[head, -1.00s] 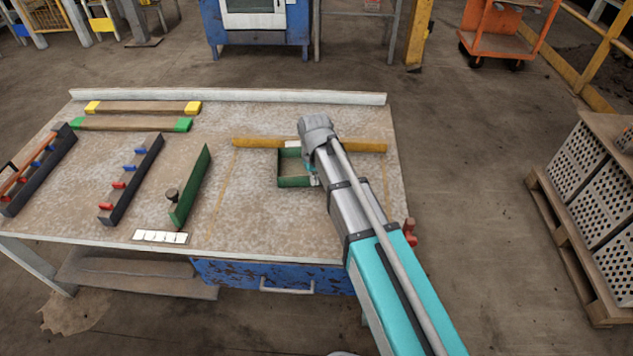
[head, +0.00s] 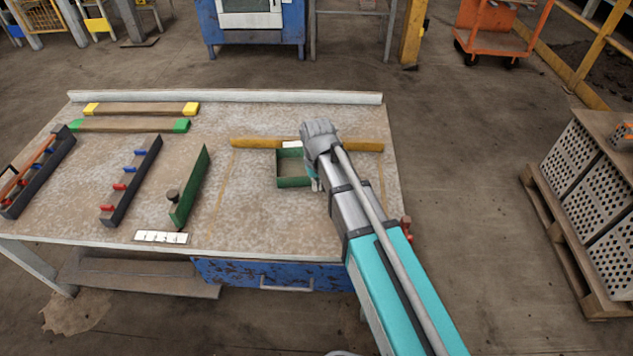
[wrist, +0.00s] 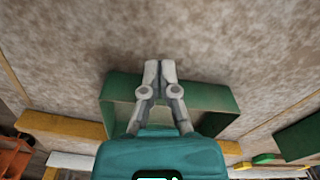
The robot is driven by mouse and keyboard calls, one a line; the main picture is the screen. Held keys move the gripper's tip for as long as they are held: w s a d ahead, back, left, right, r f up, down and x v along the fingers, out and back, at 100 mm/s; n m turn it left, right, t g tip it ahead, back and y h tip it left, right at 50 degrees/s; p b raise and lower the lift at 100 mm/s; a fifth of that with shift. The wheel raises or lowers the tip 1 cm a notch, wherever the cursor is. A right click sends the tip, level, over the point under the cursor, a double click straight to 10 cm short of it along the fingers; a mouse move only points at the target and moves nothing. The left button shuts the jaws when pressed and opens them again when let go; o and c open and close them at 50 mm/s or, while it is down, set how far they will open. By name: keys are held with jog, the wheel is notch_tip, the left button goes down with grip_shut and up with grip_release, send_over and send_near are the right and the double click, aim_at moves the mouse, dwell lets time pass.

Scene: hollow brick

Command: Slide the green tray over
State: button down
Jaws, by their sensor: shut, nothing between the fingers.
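The green tray (head: 293,183) is a small open box on the table, right of its middle, and looks empty where I can see in. My gripper (head: 316,186) is at the tray's right side, its fingers pointing down, partly hiding that side. In the wrist view the gripper's fingers (wrist: 160,66) are shut together with nothing between them. There they overlap the tray's near wall (wrist: 208,96). I cannot tell whether they touch it.
A yellow bar (head: 255,143) lies behind the tray. A green upright board (head: 192,190) with a dark knob stands to the left, with a black pegged rack (head: 130,182) beyond it. Bare tabletop (head: 255,215) lies in front and left of the tray.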

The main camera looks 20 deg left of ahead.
aim_at(312, 190)
notch_tip(312, 190, up, 8)
jog(key=p, duration=0.7)
jog(key=shift+r+p, duration=0.25)
jog(key=shift+p, duration=0.15)
jog(key=shift+s, duration=0.1)
jog(key=shift+s+f, duration=0.1)
jog(key=shift+s+d+f+b, duration=0.1)
jog(key=shift+s+f+b, duration=0.1)
jog(key=shift+b, duration=0.1)
jog(key=shift+f, duration=0.15)
dwell(0.4)
notch_tip(312, 190, down, 10)
jog(key=b, duration=1)
jog(key=shift+w+a+r, duration=0.1)
jog(key=shift+w+a, duration=0.5)
jog(key=shift+w, duration=0.25)
jog(key=shift+w+a+r, duration=0.1)
jog(key=shift+w+a, duration=0.5)
jog(key=shift+w, duration=0.2)
